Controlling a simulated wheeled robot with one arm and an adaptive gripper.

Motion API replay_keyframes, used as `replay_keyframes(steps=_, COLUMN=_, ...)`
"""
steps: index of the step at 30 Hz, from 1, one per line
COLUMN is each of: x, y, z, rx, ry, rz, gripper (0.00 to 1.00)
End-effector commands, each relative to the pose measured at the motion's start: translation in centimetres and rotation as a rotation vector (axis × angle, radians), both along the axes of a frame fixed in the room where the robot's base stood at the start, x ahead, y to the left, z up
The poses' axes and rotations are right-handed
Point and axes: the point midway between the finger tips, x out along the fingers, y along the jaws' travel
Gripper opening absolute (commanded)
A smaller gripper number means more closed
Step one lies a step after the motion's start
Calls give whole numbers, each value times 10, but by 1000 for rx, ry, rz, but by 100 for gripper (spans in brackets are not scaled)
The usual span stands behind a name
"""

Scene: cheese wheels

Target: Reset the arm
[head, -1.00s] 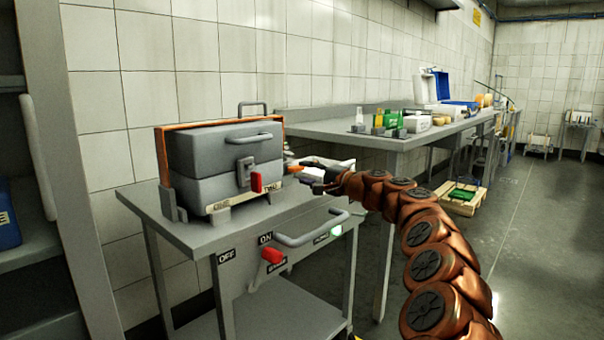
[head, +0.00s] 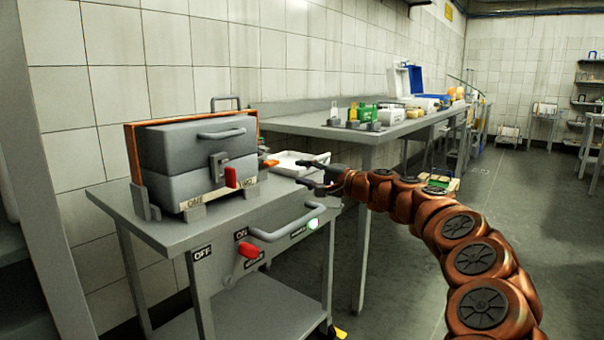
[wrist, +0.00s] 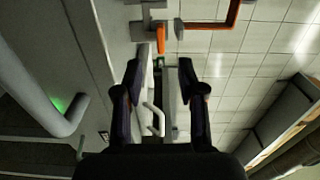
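My brown segmented arm reaches in from the right in the head view. My gripper (head: 308,174) is open and empty, its dark fingers apart, just right of the grey cart's top. In the wrist view, the two fingers of my gripper (wrist: 160,76) are spread with nothing between the tips. The grey box-shaped machine (head: 198,160) with an orange frame stands shut on the cart (head: 170,233), left of my gripper and apart from it.
A white tray (head: 291,162) lies behind my fingers. A long bench (head: 345,128) holding bottles and boxes runs along the wall. The floor at right is open.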

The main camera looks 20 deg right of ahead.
Motion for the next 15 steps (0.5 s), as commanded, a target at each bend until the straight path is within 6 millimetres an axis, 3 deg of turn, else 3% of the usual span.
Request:
replay_keyframes(steps=9, x=-3, y=6, z=7, rx=-7, ry=-1, rz=12, gripper=40)
replay_keyframes(steps=11, x=-8, y=16, z=18, rx=-19, ry=-3, rz=35, gripper=40)
replay_keyframes(steps=15, x=-33, y=58, z=59, rx=-81, ry=-8, rz=127, gripper=40)
